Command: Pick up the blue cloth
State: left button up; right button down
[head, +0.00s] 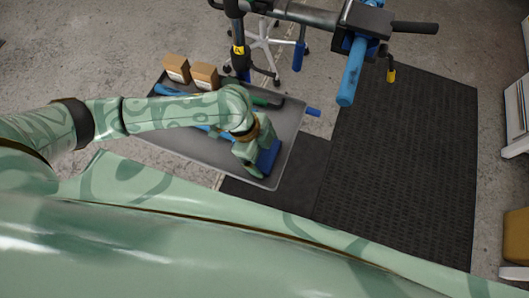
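The blue cloth (270,157) lies at the near right corner of a grey tray (291,145). It shows as a dark blue patch, and its left part is hidden by my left gripper (256,172). My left gripper points down at the cloth's left side, over the tray. Its fingertips are too small and covered to tell whether they are apart or closed, or whether they touch the cloth. My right gripper is not in view.
Two small cardboard boxes (204,77) stand at the tray's far edge. Tools with green and blue handles (262,99) lie partly under my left arm. A bike-stand frame with a blue clamp handle (352,75) rises behind. A black mat (410,150) lies clear at right.

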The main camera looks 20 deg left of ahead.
aim_at(270, 156)
pick_arm(q)
jog(key=shift+c, duration=0.7)
jog(key=shift+r, duration=0.2)
jog(key=r+p, duration=0.1)
jog(key=r, duration=0.1)
jog(key=r+p, duration=0.1)
jog(key=r, duration=0.1)
jog(key=shift+s+a+p, duration=0.1)
jog(key=shift+s+p, duration=0.1)
jog(key=shift+p, duration=0.1)
jog(key=s+r+p, duration=0.1)
jog(key=r, duration=0.1)
jog(key=s+a+r+p, duration=0.1)
jog(key=s+r, duration=0.1)
jog(key=shift+s+r, duration=0.1)
jog(key=shift+s, duration=0.1)
jog(key=s+a+r+p, duration=0.2)
jog(key=s+r+p, duration=0.1)
jog(key=s, duration=0.6)
jog(key=shift+s+a+r, duration=0.35)
jog(key=shift+a+r, duration=0.05)
jog(key=shift+r, duration=0.3)
jog(key=shift+o, duration=0.4)
